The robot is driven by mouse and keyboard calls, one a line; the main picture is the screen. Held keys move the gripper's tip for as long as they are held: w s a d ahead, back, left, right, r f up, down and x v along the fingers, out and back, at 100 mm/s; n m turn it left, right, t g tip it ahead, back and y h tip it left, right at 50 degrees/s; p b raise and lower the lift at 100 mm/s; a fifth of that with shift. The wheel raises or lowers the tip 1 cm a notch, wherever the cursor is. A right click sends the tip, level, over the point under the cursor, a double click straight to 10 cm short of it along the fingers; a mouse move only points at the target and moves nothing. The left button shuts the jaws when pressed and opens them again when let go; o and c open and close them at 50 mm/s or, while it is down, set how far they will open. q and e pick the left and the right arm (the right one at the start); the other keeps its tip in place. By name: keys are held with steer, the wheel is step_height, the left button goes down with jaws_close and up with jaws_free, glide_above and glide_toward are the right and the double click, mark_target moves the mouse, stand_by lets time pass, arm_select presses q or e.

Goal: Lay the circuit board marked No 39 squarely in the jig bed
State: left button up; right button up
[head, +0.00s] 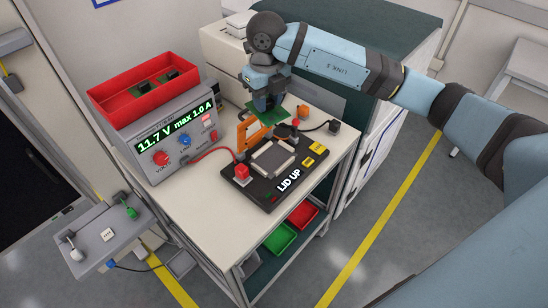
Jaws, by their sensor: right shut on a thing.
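My right gripper (267,103) comes in from the right over the trolley top. It is shut on a green circuit board (268,119) and holds it above the back of the test jig (253,187). The board's number cannot be read here. The jig is black with a "LID UP" sign, and its orange lid parts (246,130) stand upright. The grey jig bed (273,157) lies in its middle, in front of and below the held board. My left gripper is not in view.
A power supply (178,137) reading 11.7 V stands left on the trolley top (190,192), with a red bin (143,86) holding dark-green boards on it. A red cable (212,154) runs to the jig. Green (281,238) and red trays sit on the shelf below.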

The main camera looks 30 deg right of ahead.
steer(key=m, duration=0.4)
steer(key=d+m, duration=0.1)
steer(key=m, duration=0.2)
steer(key=shift+w, duration=0.3)
steer(key=m, duration=0.6)
steer(key=shift+w+d+f, duration=0.1)
steer(key=shift+w+d, duration=0.1)
steer(key=shift+d, duration=0.15)
steer(key=shift+d+m, duration=0.15)
steer(key=shift+m, duration=0.85)
steer(key=shift+f, duration=0.2)
steer(key=p, duration=0.2)
glide_above(273, 158)
steer(key=shift+m, duration=0.3)
step_height(273, 158, down, 15)
steer(key=shift+s+r, duration=0.1)
steer(key=shift+r, duration=0.1)
step_height(273, 158, down, 4)
steer(key=shift+f+p, duration=0.2)
steer(key=shift+p, duration=0.2)
steer(key=shift+f, duration=0.35)
